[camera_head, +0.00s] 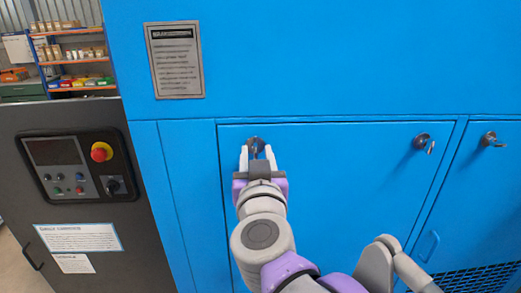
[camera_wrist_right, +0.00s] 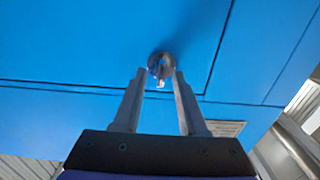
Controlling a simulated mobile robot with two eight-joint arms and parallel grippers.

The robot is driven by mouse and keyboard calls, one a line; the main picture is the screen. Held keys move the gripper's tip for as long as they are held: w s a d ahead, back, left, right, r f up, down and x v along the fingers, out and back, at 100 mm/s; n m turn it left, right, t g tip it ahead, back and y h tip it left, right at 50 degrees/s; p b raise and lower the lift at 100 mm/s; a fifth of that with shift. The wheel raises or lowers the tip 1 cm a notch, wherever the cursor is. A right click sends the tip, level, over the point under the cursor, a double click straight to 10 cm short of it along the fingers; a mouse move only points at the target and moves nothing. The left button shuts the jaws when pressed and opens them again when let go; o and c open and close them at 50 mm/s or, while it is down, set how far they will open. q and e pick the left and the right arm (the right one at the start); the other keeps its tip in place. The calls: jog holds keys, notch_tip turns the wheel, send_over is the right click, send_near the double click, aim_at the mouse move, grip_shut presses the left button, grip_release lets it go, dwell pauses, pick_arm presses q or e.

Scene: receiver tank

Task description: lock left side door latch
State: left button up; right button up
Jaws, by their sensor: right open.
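The left side door latch (camera_head: 256,143) is a round silver lock with a small key-like tab, at the upper left of the blue door panel (camera_head: 330,190). My right gripper (camera_head: 257,153) is open, with its two fingers pointing up at the latch, one on either side of it. In the right wrist view the latch (camera_wrist_right: 160,66) shows just beyond and between the fingertips (camera_wrist_right: 158,73). I cannot tell whether the fingers touch it. The left gripper is not in view.
Two similar latches sit to the right, one on the same panel (camera_head: 423,142) and one on the adjoining panel (camera_head: 490,139). A dark control box (camera_head: 80,165) with a red button stands at the left. A grey label plate (camera_head: 175,60) is above the door.

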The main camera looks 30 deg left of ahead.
jog(key=shift+s, duration=0.25)
grip_shut()
jog(key=shift+w+m, duration=0.1)
jog(key=shift+m, duration=0.3)
jog(key=m, duration=0.3)
jog(key=shift+d+r+m, duration=0.1)
jog(key=shift+m, duration=0.2)
jog(key=shift+w+d+f+m+p, duration=0.1)
jog(key=shift+m+p, duration=0.3)
jog(key=shift+m, duration=3)
jog(key=shift+f+m+p, duration=0.1)
jog(key=shift+m+p, duration=0.25)
jog(key=shift+m, duration=3.05)
